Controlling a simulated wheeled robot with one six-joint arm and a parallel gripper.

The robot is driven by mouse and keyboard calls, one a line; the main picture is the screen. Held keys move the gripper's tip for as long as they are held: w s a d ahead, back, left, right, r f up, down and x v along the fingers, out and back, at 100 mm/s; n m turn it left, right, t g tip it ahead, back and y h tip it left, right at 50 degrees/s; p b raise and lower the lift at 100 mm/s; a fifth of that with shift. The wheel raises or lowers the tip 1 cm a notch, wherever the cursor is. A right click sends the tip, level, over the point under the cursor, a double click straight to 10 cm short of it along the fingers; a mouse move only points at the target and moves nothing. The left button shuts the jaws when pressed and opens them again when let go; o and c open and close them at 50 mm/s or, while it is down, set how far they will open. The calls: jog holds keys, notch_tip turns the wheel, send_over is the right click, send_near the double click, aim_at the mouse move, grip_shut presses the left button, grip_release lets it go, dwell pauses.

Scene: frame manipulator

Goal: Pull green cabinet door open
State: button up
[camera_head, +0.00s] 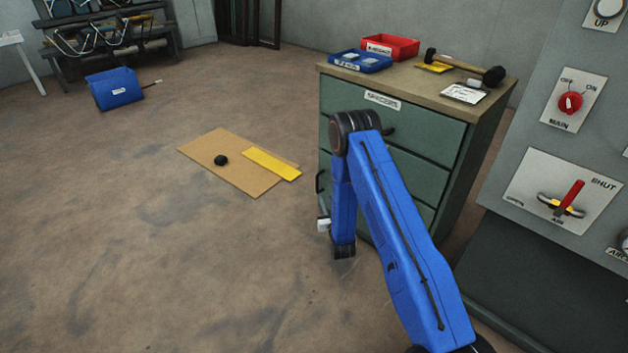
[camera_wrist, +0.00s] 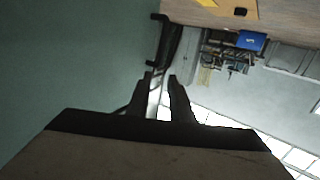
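The green cabinet (camera_head: 413,131) has a wooden top and dark handles. The door's black handle (camera_head: 320,182) is at its left front edge in the head view. The door looks closed. My gripper (camera_head: 324,224) is low, beside the handle's lower part, partly hidden by my blue arm. In the wrist view the green door face (camera_wrist: 70,60) fills the left side, and the dark handle (camera_wrist: 170,40) runs toward my fingertips (camera_wrist: 161,80). The two fingers are apart with a light gap between them. The handle's lower end is at or behind the fingers; contact cannot be told.
On the cabinet top are a red bin (camera_head: 392,46), a blue bin (camera_head: 361,61) and a hammer (camera_head: 466,68). A control panel (camera_head: 565,170) stands right. A cardboard sheet (camera_head: 225,165) lies on the floor left of the cabinet. The floor at front left is clear.

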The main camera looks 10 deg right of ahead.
send_over(317, 192)
jog(key=shift+w+d+f, duration=0.1)
jog(key=shift+w+f, duration=0.2)
jog(key=shift+w, duration=0.1)
dwell(0.5)
grip_shut()
